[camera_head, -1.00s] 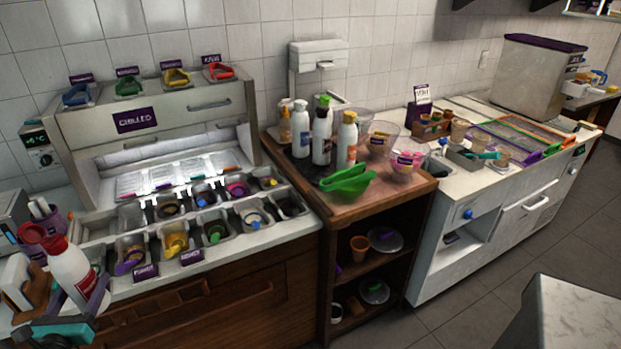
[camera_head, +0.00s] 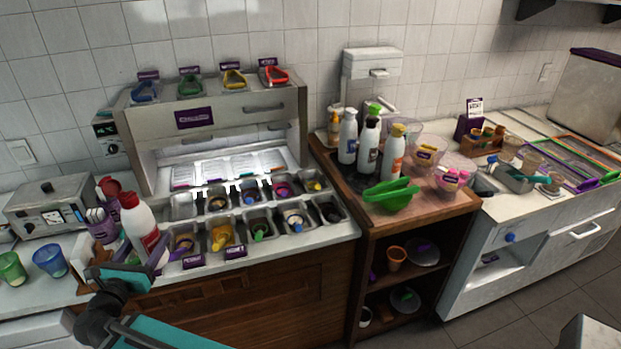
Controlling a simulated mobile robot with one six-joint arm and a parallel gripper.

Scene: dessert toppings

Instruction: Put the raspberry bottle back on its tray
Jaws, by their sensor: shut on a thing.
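A white bottle with a red cap and a red label (camera_head: 140,226), which I take to be the raspberry bottle, is at the lower left. It leans a little; its label is too small to read. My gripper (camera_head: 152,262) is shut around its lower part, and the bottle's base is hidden. Several white bottles, such as the one with a yellow top (camera_head: 393,155), stand together on the wooden cart. A dark surface (camera_head: 331,168) shows around their feet; I cannot tell whether it is the tray.
The chilled topping unit (camera_head: 225,115) with several small tubs lies between my gripper and the cart (camera_head: 425,215). Green tongs (camera_head: 391,194) lie at the cart's front. A blue cup (camera_head: 50,260) and a grey appliance (camera_head: 50,203) are at left.

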